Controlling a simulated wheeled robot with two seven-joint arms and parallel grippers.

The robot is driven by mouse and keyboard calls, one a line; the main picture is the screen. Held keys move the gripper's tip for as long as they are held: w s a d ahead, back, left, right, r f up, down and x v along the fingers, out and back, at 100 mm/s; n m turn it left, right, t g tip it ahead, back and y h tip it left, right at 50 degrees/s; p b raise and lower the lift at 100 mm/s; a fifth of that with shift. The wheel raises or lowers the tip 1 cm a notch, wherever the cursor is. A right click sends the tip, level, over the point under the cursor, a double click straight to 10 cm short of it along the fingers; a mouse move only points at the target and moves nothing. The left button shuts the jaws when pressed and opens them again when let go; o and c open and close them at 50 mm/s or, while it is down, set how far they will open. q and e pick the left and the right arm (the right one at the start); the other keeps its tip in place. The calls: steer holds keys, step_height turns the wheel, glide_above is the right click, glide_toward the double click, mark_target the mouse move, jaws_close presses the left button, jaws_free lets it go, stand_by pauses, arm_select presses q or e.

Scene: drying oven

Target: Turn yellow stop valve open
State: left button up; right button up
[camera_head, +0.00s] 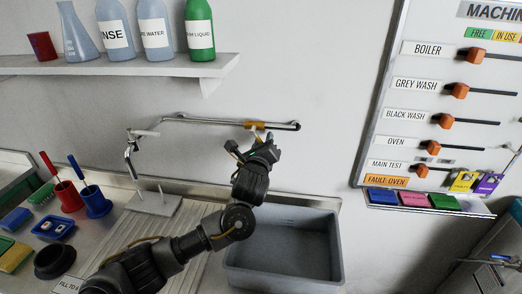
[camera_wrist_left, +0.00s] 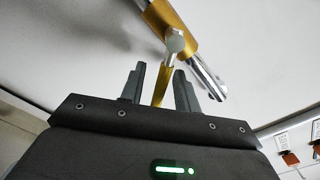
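The yellow stop valve (camera_head: 255,125) sits on the horizontal metal pipe on the wall, above the grey sink. In the left wrist view, its yellow body (camera_wrist_left: 173,18) is at the top, with a silver hex nut and a yellow lever (camera_wrist_left: 163,82) pointing down towards my gripper. My left gripper (camera_head: 268,143) is just below the valve. In the left wrist view, the two dark fingers (camera_wrist_left: 160,88) are apart. The lever's end lies between them, with a visible gap on each side. My right gripper is not in view.
The grey sink (camera_head: 285,250) lies below my left arm. A shelf (camera_head: 130,66) with bottles and a flask is at upper left. Red and blue cups, brushes and sponges stand on the left counter. A machine status board (camera_head: 440,90) hangs at the right.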

arm_select(q)
steer(key=s+a, duration=0.2)
steer(key=s, duration=0.8)
